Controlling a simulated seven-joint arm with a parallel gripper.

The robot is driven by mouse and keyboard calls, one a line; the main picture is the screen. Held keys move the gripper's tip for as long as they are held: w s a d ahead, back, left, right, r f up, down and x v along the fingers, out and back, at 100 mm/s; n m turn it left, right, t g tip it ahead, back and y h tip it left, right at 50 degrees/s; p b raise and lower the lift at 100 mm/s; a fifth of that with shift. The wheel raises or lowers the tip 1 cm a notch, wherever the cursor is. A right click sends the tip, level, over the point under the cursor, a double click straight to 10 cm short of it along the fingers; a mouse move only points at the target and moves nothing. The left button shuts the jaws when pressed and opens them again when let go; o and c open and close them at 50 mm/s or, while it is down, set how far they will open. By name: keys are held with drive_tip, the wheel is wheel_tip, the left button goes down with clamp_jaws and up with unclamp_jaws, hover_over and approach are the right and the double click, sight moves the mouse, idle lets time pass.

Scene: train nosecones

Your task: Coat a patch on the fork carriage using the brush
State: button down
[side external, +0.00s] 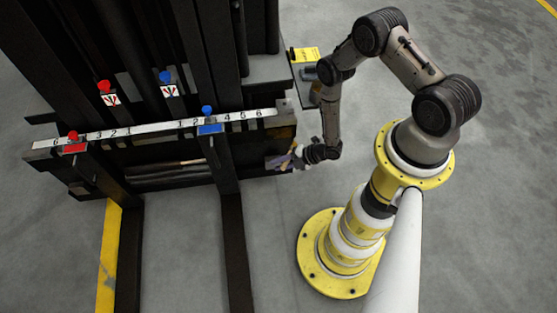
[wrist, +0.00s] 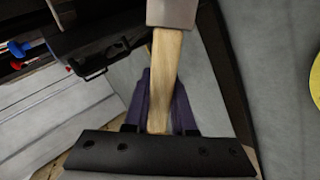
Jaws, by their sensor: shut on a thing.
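The fork carriage (side external: 258,133) is the dark frame across the lift at the left of the side view, with a white numbered strip along its top bar. My gripper (side external: 283,160) is at the carriage's right end, close to its lower right corner; I cannot tell whether anything touches. In the wrist view my gripper's purple fingers (wrist: 160,100) are shut on the pale wooden handle of the brush (wrist: 166,75). The brush's grey metal ferrule (wrist: 172,12) is at the top edge; its bristles are out of frame. I cannot make out a coated patch.
Two forks (side external: 233,240) run forward from the carriage along the floor. Red and blue knobs (side external: 207,110) stand on the carriage and mast. A small stand with a yellow label (side external: 305,54) is behind my arm. Grey floor (side external: 480,230) is clear at the right.

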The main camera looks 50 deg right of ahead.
drive_tip(key=shift+s+a, duration=1.05)
idle(0.4)
drive_tip(key=w+a+f, duration=0.3)
drive_tip(key=w+a, duration=0.3)
drive_tip(key=w, duration=0.3)
drive_tip(key=shift+w+d+r, duration=0.1)
drive_tip(key=shift+w+d, duration=1.9)
drive_tip(key=shift+w+d, duration=0.4)
